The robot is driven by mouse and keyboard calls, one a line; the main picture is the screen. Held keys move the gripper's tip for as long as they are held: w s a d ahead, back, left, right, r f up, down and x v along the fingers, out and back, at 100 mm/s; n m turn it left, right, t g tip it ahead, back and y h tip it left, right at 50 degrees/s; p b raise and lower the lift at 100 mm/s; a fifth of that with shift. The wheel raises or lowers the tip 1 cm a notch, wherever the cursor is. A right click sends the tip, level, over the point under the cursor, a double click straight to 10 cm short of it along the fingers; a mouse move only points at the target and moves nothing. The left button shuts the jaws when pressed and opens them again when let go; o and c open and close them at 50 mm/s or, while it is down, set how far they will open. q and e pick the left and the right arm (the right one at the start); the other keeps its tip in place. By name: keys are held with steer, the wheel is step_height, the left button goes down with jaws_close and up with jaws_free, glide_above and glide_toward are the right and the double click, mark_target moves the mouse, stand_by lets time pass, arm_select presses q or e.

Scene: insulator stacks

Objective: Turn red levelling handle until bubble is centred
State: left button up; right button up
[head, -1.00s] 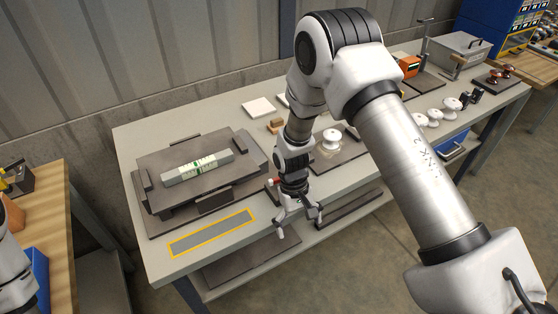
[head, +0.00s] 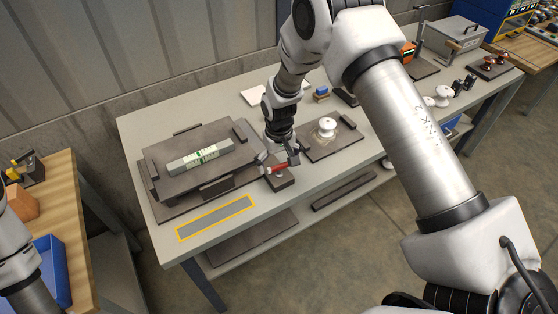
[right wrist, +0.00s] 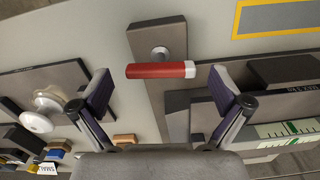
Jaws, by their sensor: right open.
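The red handle (head: 279,169) with a pale end sits on a dark block at the right side of the levelling plate (head: 160,155). It also shows in the right wrist view (right wrist: 155,71), lying crosswise beside a round pivot. My right gripper (head: 278,162) is open at the handle. In the right wrist view its fingers (right wrist: 161,86) stand apart, one beyond each end of the handle, with visible gaps. The spirit level (head: 200,157), a pale bar with green marks, lies on the plate. Its bubble is too small to read. My left gripper is out of view.
A white insulator (head: 327,128) stands on a dark board right of the handle. A yellow-edged grey strip (head: 215,218) lies along the front of the table. More insulators (head: 443,96) and a grey box (head: 459,38) stand farther right.

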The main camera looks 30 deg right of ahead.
steer(key=c, duration=1.2)
steer(key=shift+o, duration=0.2)
steer(key=shift+m, duration=0.3)
steer(key=m, duration=0.3)
steer(key=shift+f+m, duration=0.1)
steer(key=shift+m, duration=2.2)
steer(key=o, duration=1.2)
steer(key=shift+c, duration=0.2)
